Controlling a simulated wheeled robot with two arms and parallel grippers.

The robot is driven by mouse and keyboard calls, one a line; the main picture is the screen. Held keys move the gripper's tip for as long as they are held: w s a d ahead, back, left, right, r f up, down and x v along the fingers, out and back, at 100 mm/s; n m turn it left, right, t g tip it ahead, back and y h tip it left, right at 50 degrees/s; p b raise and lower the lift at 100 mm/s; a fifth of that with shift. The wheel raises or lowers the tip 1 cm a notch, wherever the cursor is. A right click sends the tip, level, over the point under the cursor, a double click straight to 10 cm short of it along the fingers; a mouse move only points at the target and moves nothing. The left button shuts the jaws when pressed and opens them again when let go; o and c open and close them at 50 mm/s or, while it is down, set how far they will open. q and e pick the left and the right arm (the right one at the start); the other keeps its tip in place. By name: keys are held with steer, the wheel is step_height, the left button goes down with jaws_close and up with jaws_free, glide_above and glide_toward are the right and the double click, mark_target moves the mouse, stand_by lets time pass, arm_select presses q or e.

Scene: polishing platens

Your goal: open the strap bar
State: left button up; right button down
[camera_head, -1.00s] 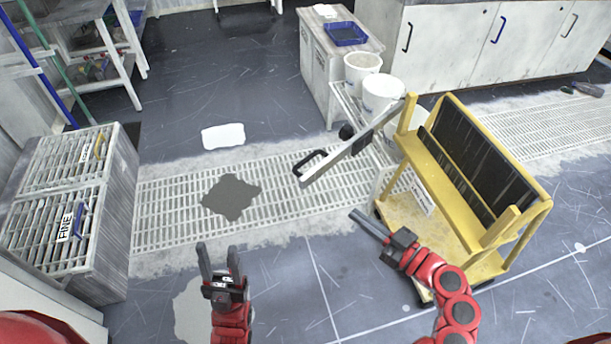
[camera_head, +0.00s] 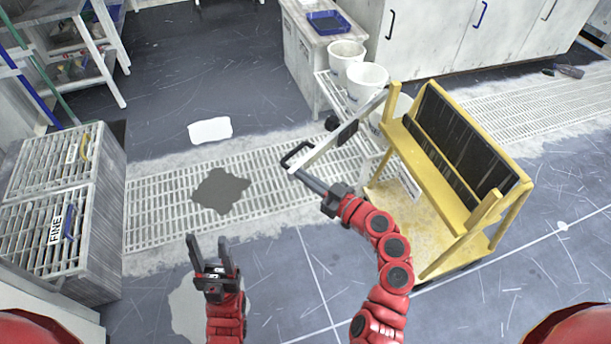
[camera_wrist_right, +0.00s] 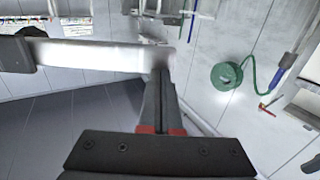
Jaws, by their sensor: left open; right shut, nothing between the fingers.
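The strap bar (camera_head: 338,139) is a pale bar with a black loop handle (camera_head: 297,155) near its free end. It sticks out from the left post of the yellow cart (camera_head: 443,175), toward the lower left. My right gripper (camera_head: 299,176) is shut and empty, its fingertips at the bar's free end. In the right wrist view the bar (camera_wrist_right: 95,56) crosses just beyond the shut fingers (camera_wrist_right: 160,85); I cannot tell if they touch. My left gripper (camera_head: 209,243) is open and empty, above the floor to the left, well away from the bar.
Black platens (camera_head: 470,140) stand in the cart's rack. White buckets (camera_head: 366,82) are on a low shelf behind the bar. A slatted cabinet (camera_head: 60,215) marked FINE stands at left.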

steer(key=shift+a, duration=0.1)
steer(key=w+a+m+t+h+b, duration=0.3)
steer(key=w+a+m+h+b, duration=0.1)
steer(key=w+a, duration=0.9)
steer(key=w+h, duration=0.1)
steer(key=w, duration=0.2)
steer(key=shift+t, duration=0.4)
